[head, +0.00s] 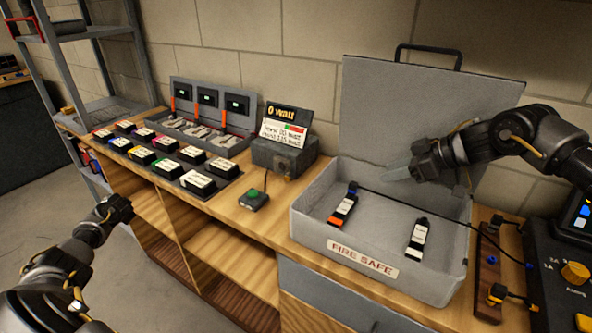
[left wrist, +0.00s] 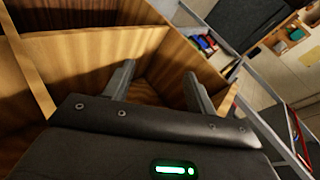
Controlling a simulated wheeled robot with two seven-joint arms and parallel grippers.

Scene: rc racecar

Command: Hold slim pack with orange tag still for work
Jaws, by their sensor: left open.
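The slim pack with the orange tag (head: 343,209) lies in the open grey fire safe box (head: 310,229), on the left of its floor. It is white and dark, with an orange lower end and a blue spot at its upper end, where a black lead runs off. A second slim pack (head: 417,240), white and black, lies to its right. My right gripper (head: 393,173) is above the back of the box, apart from both packs; its jaw gap is unclear. My left gripper (head: 119,210) is left of the bench, open and empty in the left wrist view (left wrist: 157,84).
Battery packs (head: 170,168) fill a black tray on the bench, with a charger rack (head: 210,105) behind. A watt display (head: 285,132) and a green button (head: 254,196) stand left of the box. The raised lid (head: 425,105) stands behind it. A power supply (head: 560,260) is at right.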

